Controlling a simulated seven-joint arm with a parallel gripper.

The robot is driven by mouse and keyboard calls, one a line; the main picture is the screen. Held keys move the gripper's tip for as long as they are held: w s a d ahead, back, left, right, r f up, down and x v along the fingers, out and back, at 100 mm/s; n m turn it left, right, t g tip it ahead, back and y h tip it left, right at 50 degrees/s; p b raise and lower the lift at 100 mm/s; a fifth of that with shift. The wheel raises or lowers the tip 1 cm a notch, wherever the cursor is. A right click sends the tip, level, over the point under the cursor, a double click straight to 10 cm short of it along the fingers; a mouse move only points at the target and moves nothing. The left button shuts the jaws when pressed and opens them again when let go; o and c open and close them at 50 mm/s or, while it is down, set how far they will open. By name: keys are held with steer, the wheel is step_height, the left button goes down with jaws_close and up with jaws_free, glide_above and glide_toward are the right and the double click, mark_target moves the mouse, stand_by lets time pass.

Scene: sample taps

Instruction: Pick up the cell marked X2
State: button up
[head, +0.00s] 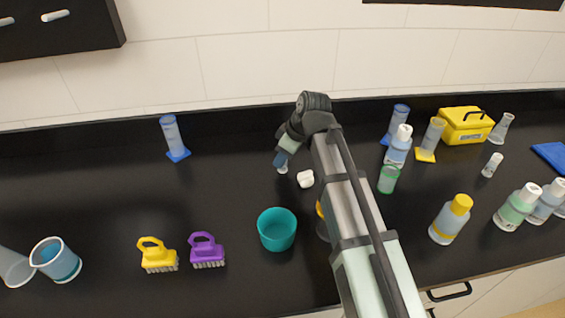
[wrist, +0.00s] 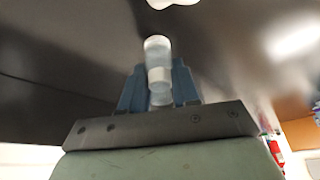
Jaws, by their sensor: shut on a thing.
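My gripper (head: 281,160) is over the middle of the black bench, its blue fingers pointing down. In the wrist view my gripper (wrist: 158,82) is shut on a small pale, translucent cell (wrist: 158,52), which sticks out past the fingertips. The lower end of this cell (head: 283,170) just shows under the fingers in the head view. No X2 mark can be read on it. I cannot tell whether it touches the bench.
A small white object (head: 305,179) lies just right of my gripper. A teal cup (head: 277,229), a purple brush (head: 207,251) and a yellow brush (head: 158,255) stand nearer. Several bottles, cylinders and a yellow case (head: 466,125) crowd the right.

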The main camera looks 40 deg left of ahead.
steer(key=shift+c, duration=1)
